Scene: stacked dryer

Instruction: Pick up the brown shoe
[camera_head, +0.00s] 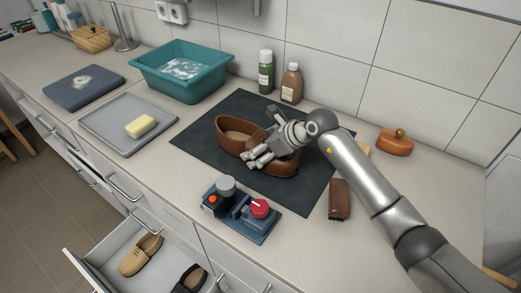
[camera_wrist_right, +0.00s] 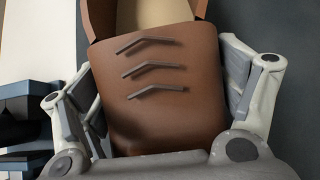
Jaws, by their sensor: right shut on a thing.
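The brown shoe (camera_head: 231,138) rests on a dark mat (camera_head: 213,118) on the counter. My right gripper (camera_head: 263,155) reaches in from the right over the shoe's middle and covers part of it. In the right wrist view, the shoe's brown upper with dark lace bars (camera_wrist_right: 155,75) fills the space between the two fingers (camera_wrist_right: 160,100), one on each side. The gripper is shut on the shoe. The shoe's toe shows to the lower right of the gripper in the head view. I cannot tell any gap between shoe and mat. My left gripper is not in view.
A device with a red knob (camera_head: 259,208) stands at the front of the mat. A brush (camera_head: 340,199) lies to the right. Two bottles (camera_head: 266,72) stand behind the mat. A teal basin (camera_head: 157,78) and a grey tray (camera_head: 103,123) are left. An open drawer (camera_head: 104,272) holds shoes below.

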